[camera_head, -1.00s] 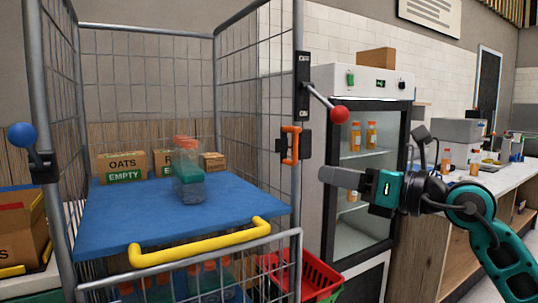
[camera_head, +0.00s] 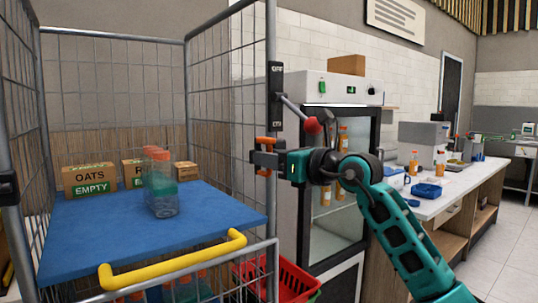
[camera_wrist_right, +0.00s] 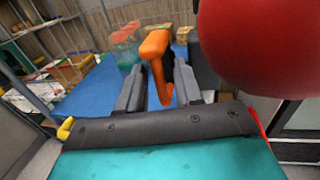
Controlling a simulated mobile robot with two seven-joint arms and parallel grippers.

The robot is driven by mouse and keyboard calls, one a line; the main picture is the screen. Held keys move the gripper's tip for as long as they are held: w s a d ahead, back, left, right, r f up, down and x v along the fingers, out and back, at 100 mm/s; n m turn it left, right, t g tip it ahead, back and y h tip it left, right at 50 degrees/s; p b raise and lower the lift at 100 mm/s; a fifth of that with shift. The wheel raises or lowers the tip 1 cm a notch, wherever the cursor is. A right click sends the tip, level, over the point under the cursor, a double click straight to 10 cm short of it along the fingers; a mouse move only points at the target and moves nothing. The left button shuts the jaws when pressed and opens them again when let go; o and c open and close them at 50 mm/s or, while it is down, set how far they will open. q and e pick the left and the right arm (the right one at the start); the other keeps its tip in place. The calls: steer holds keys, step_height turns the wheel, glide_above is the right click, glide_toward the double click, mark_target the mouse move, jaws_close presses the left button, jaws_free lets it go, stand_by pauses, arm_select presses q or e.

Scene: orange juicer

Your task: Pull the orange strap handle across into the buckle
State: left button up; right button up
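The orange strap handle (camera_head: 266,143) is on the cage cart's right front post in the head view. In the right wrist view the orange handle (camera_wrist_right: 157,52) stands between my fingers, its thin lower part hanging in the gap. My right gripper (camera_head: 262,160) reaches the handle from the right. In the wrist view, its fingers (camera_wrist_right: 158,88) are apart on either side of the handle, with small gaps visible. The buckle cannot be made out clearly; my gripper covers part of the post there. My left gripper is not in view.
A red ball knob (camera_head: 312,125) on a lever sits just above my right gripper and looms large in the wrist view (camera_wrist_right: 265,45). The cart has a blue shelf (camera_head: 90,225) with bottles and a yellow bar (camera_head: 170,267). A glass-door fridge (camera_head: 335,235) stands behind.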

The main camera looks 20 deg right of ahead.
steer(key=shift+w+a, duration=0.25)
steer(key=shift+w, duration=0.1)
jaws_close()
stand_by(0.5)
